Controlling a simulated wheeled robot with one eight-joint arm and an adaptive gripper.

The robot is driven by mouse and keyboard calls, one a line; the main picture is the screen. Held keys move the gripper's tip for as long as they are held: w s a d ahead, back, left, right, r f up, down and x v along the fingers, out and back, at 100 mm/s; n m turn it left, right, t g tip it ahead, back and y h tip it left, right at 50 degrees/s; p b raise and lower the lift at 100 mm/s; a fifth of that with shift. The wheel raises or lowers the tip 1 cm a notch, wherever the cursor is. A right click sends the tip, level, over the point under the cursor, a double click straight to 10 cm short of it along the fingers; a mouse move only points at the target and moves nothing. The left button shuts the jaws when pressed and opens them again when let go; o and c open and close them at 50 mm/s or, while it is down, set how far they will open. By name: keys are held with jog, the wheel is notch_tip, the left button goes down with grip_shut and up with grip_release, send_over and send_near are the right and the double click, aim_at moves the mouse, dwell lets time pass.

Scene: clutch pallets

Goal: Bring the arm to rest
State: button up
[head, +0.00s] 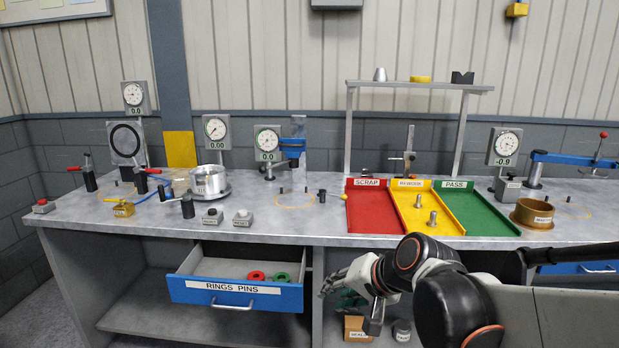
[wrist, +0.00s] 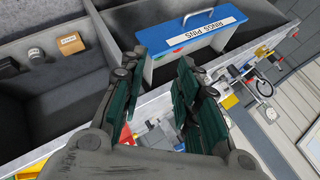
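My arm (head: 440,285) reaches in from the lower right of the head view, in front of the bench. My gripper (head: 350,307) hangs below the bench top, right of the open drawer and in front of the lower shelf space. In the wrist view my gripper (wrist: 157,100) shows two green-padded fingers spread apart, with nothing held between them. The view is tilted, with the bench and drawer behind the fingers.
The blue-fronted RINGS PINS drawer (head: 235,293) stands open, with a red ring (head: 257,276) and a green ring (head: 281,278) inside. A tan box (head: 357,329) and a small grey can (head: 402,330) sit low near my gripper. The bench top (head: 300,225) holds gauges and sorting trays.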

jog(key=s+d+n+h, duration=0.2)
jog(key=s+d, duration=0.5)
jog(key=s, duration=0.2)
jog(key=s+d+n+h, duration=0.2)
jog(key=s+d+h, duration=0.1)
jog(key=s+d, duration=0.4)
jog(key=shift+s+r+h, duration=0.15)
jog(key=shift+s+h, duration=0.15)
jog(key=shift+s, duration=0.95)
